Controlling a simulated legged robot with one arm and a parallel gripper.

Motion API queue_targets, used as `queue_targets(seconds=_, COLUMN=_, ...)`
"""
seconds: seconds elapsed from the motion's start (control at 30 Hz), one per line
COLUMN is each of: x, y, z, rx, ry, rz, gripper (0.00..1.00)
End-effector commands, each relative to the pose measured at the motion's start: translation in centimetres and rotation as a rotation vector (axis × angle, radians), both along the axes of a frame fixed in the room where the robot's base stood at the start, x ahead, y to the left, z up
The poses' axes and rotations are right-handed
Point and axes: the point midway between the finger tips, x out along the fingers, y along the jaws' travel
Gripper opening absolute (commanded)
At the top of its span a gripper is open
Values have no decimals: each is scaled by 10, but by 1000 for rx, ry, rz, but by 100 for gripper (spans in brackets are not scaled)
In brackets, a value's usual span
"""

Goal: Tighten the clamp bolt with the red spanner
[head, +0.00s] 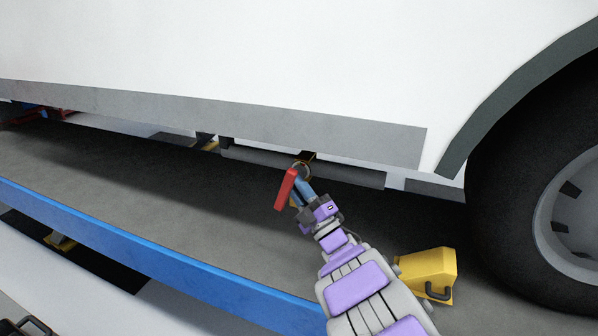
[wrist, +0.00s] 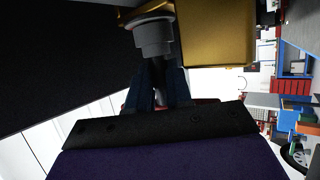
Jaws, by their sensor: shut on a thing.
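The red spanner (head: 286,189) is at my gripper (head: 302,188), just left of its blue fingers, under the motorhome's side. A sliver of red also shows behind the dark gripper body in the wrist view. My gripper (wrist: 158,88) is shut on the spanner; the grip itself is mostly hidden. The brass-coloured clamp (wrist: 215,35) fills the top of the wrist view, with a grey bolt (wrist: 153,38) directly ahead of the fingers. In the head view the clamp (head: 309,156) sits on the pipe, just beyond the gripper. I cannot tell whether the spanner's jaw is on the bolt.
The grey pipe (head: 350,175) runs below the grey skirt (head: 250,117). A yellow wheel chock (head: 428,272) stands right of my arm, near the large tyre (head: 510,200). A blue rail (head: 140,258) borders the grey floor in front. Grey floor left of the gripper is clear.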

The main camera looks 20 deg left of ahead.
Motion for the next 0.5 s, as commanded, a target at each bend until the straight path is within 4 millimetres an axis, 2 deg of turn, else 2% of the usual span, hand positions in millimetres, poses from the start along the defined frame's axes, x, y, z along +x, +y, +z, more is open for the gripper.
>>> queue_targets(seconds=0.5, x=3, y=2, z=-1, rx=120, ry=-16, rz=-6, gripper=0)
